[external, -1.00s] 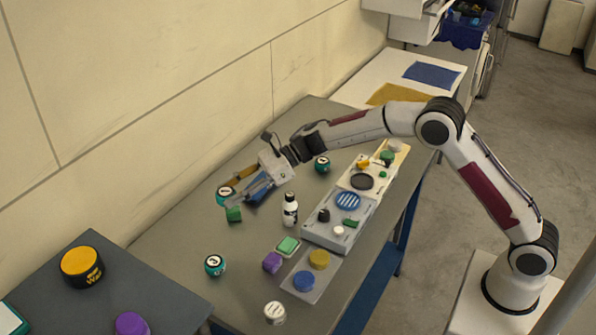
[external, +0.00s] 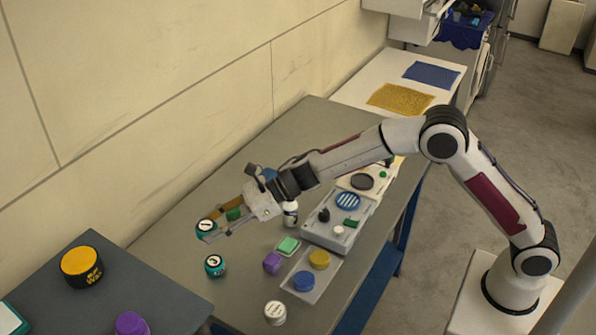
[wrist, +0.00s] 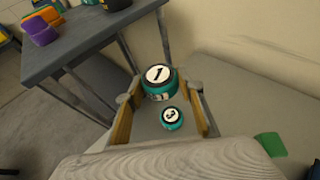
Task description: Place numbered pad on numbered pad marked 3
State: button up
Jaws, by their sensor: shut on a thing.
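My gripper (external: 210,229) is shut on a teal numbered pad (external: 204,226) with a white top. The wrist view shows this pad (wrist: 158,76) marked 1, between the fingertips (wrist: 160,90). The pad marked 3 (external: 215,265) is also teal and sits upright on the grey table, below the held pad in the external picture. It also shows in the wrist view (wrist: 172,117), apart from the held pad. The held pad appears raised above the table; its exact height is hard to tell.
A green block (external: 234,214) is partly hidden by my gripper. A dark-and-white bottle (external: 290,213), a purple block (external: 272,262) and a grey tray (external: 325,283) stand to the right. A separate dark table (external: 150,290) is at lower left. The table around pad 3 is mostly clear.

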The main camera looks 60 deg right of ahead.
jog(key=shift+f, duration=0.15)
send_over(219, 260)
jog(key=shift+f, duration=3.05)
jog(key=shift+f, duration=0.1)
jog(key=shift+f, duration=1.75)
jog(key=shift+f, duration=0.1)
jog(key=o, duration=0.9)
